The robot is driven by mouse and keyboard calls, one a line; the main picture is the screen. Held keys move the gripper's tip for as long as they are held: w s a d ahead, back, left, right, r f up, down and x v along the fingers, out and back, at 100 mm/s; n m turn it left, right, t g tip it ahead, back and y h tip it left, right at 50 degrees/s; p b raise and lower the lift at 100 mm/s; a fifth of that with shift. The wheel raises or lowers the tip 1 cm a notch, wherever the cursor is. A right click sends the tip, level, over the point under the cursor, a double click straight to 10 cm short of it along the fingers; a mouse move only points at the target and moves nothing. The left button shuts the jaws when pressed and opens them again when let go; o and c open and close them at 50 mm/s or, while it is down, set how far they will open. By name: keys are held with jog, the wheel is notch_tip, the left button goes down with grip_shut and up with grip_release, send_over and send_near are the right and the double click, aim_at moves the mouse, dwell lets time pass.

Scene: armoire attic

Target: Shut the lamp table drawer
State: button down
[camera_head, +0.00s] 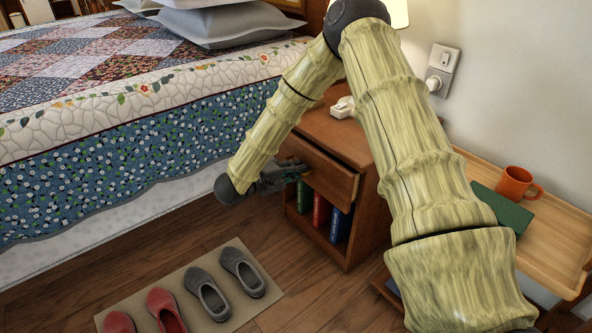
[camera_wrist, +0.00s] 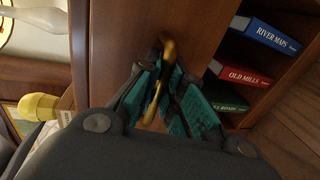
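The lamp table (camera_head: 364,145) is a brown wooden bedside cabinet, and its drawer (camera_head: 331,178) stands partly pulled out. My gripper (camera_head: 297,172) is at the drawer front, seen from the side. In the wrist view the drawer front (camera_wrist: 125,35) is a plain wooden panel with a curved brass handle (camera_wrist: 167,52). My gripper's teal-padded fingers (camera_wrist: 163,85) are drawn in around this handle and look shut on it. The fingers hide part of the handle.
The bed (camera_head: 140,150) stands at left, and a mat (camera_head: 240,318) with slippers lies on the floor in front. A wooden tray (camera_head: 555,235) with an orange mug (camera_head: 514,183) is at right.

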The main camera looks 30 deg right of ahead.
aim_at(307, 164)
jog(key=shift+r+p+x, duration=0.2)
jog(key=shift+p+x, duration=0.85)
jog(key=shift+p, duration=0.15)
jog(key=shift+r+p+x, duration=0.25)
jog(key=shift+p+x, duration=0.8)
jog(key=shift+p, duration=0.1)
jog(key=shift+d, duration=0.2)
jog(key=c, duration=1.5)
grip_release()
jog(key=shift+d, duration=0.1)
jog(key=v, duration=1.2)
